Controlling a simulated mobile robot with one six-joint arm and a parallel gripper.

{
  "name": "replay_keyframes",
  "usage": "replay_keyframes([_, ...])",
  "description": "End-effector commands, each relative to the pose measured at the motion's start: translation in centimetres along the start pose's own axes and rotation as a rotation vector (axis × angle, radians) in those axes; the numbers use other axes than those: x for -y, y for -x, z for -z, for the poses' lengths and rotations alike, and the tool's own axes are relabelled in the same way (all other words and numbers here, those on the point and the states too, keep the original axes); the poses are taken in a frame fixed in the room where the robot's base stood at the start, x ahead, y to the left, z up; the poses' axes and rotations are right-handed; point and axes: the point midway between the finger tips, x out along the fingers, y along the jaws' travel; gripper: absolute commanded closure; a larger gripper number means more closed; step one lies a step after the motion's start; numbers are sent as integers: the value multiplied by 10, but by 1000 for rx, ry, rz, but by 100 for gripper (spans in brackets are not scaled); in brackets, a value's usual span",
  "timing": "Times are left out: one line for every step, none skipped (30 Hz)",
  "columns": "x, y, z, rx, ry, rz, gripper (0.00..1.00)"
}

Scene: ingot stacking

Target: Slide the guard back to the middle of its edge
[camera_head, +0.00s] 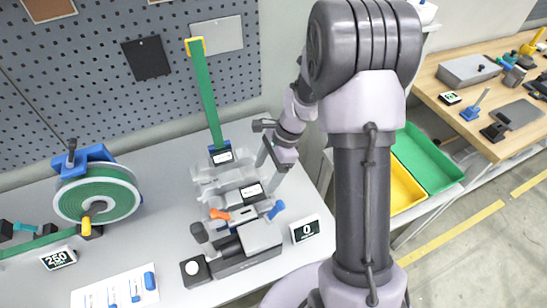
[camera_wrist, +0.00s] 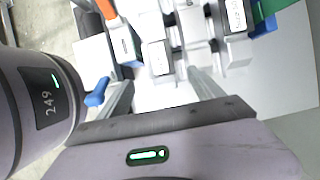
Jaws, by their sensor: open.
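A pale grey stack of ingot-like pieces (camera_head: 226,178) sits on the bench in the head view. One white-labelled black block (camera_head: 252,191) lies at its near side, and another labelled block (camera_head: 221,156) at its far end, beside a blue piece under an upright green strap (camera_head: 208,100). I cannot tell for certain which piece is the guard. My gripper (camera_head: 265,178) is over the stack's right side, fingers pointing down. In the wrist view, my gripper (camera_wrist: 161,75) is open and empty, with a white-labelled piece (camera_wrist: 158,60) showing between and beyond its fingertips. Contact cannot be told.
A grey device (camera_head: 245,245) with an orange lever (camera_head: 219,214) and a blue handle (camera_head: 275,209) stands close before the stack. A display reading 0 (camera_head: 305,229) is to its right. A green strap reel (camera_head: 97,199) stands left. Bare bench lies between reel and stack.

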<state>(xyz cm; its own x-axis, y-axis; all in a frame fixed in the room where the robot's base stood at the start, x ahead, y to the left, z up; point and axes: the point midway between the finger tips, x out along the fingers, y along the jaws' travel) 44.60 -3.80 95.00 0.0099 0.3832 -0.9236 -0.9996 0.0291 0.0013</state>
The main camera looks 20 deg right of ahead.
Motion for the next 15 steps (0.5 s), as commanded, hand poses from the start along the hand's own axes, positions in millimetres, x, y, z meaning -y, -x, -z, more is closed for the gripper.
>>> replay_keyframes([-1,-18,1,0,2,-3,24])
replay_keyframes([0,-25,1,1,1,-3,24])
replay_keyframes([0,-34,2,0,2,-2,24])
replay_keyframes([0,-40,1,0,2,-2,24])
replay_keyframes([0,-45,1,0,2,-2,24])
replay_keyframes([0,-51,1,-1,3,-2,24])
replay_keyframes([0,-55,1,0,2,-2,24])
replay_keyframes([0,-58,0,0,1,-1,24])
replay_keyframes([0,-62,0,0,2,-1,24])
replay_keyframes([0,-63,0,-1,2,0,24])
replay_keyframes([0,-64,0,-1,3,0,24])
replay_keyframes([0,-65,0,-1,2,0,24])
replay_keyframes([0,-66,0,-1,2,0,24])
replay_keyframes([0,-66,0,-1,2,0,24])
replay_keyframes([0,-66,0,-1,2,1,24])
